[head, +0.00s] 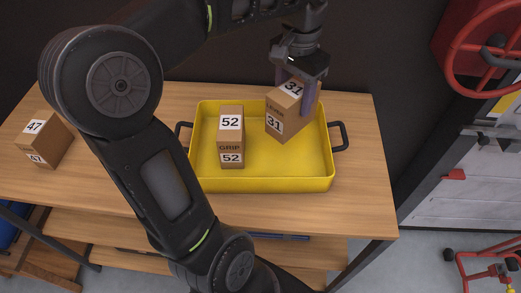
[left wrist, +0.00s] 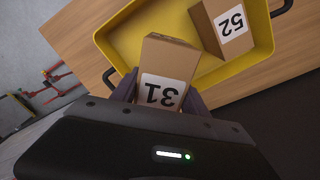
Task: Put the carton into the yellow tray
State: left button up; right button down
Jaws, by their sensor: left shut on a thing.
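A brown carton with white "31" labels (head: 278,120) is held tilted over the right part of the yellow tray (head: 270,183). My left gripper (head: 297,92) is shut on it from above. In the left wrist view the same carton (left wrist: 170,58) sits between the fingers, with the tray (left wrist: 130,51) behind it. Whether its lower end touches the tray floor I cannot tell. Another carton, labelled "52" (head: 230,142), stands in the tray left of the held one. My right gripper is not in view.
A carton labelled "47" (head: 43,140) stands on the wooden table (head: 358,190) at the far left. The tray has black handles at both ends. Its front floor is clear. A red wheel (head: 455,55) and grey equipment are at the right, beyond the table.

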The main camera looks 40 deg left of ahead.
pick_arm(q)
notch_tip(320, 180, down, 2)
jog(key=shift+f+b, duration=0.15)
jog(key=shift+b, duration=0.65)
notch_tip(320, 180, down, 4)
jog(key=shift+r, duration=0.25)
jog(key=shift+f, duration=0.25)
notch_tip(320, 180, down, 4)
jog(key=shift+r+p, duration=0.25)
jog(key=shift+p, duration=0.1)
jog(key=shift+f, duration=0.1)
jog(key=shift+f, duration=0.1)
